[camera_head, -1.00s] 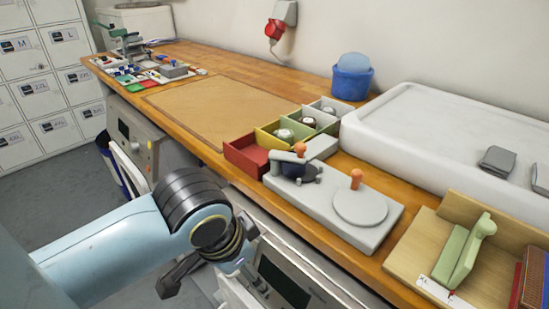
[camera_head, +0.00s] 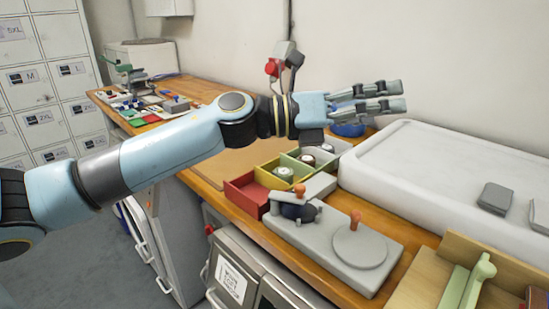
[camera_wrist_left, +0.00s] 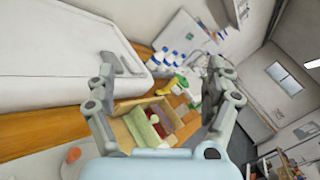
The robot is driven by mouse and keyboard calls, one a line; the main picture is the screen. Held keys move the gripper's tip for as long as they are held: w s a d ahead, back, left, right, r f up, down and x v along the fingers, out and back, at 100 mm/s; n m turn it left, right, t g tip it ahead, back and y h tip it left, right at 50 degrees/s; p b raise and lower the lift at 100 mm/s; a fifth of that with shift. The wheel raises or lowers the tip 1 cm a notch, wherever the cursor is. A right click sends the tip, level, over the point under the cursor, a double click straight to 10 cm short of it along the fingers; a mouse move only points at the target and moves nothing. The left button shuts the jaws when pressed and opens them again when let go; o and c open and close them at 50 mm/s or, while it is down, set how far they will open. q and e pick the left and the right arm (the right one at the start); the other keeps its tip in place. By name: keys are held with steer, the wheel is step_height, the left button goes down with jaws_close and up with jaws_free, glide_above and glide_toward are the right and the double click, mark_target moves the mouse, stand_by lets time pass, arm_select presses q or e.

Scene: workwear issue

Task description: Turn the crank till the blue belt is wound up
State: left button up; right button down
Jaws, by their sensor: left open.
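A grey winding device (camera_head: 310,235) lies on the wooden counter. At its left end is a dark blue spool-like part (camera_head: 297,211) with an orange knob (camera_head: 299,188) above it. At its right end a round grey disc (camera_head: 360,246) carries an upright orange knob (camera_head: 355,219). I cannot tell how much belt is wound. My left gripper (camera_head: 396,97) is open and empty, raised above and behind the device, pointing right. Its spread fingers (camera_wrist_left: 168,72) frame the left wrist view, where an orange knob (camera_wrist_left: 72,154) shows low left. My right gripper is not in view.
Coloured bins (camera_head: 247,192) stand behind the device's left end. A wooden holder with a green piece (camera_head: 468,285) stands at the lower right. A blue bucket (camera_head: 348,130) is partly hidden behind my gripper.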

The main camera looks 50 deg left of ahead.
arm_select(q)
step_height(320, 180, down, 6)
steer(key=a+m+g, duration=0.2)
steer(key=m+g, duration=0.4)
steer(key=m, duration=0.1)
steer(key=m+g+y, duration=0.4)
steer(key=g+y, duration=0.2)
steer(key=y, duration=0.2)
glide_toward(289, 192)
steer(key=shift+w+f, duration=0.2)
steer(key=shift+f, duration=0.4)
steer(key=shift+d+f, duration=0.1)
steer(key=shift+d, duration=0.05)
steer(key=p+x, duration=0.2)
steer(key=x, duration=0.8)
steer(key=shift+w+d+f, duration=0.1)
steer(key=shift+d+f, duration=0.1)
steer(key=shift+f, duration=0.05)
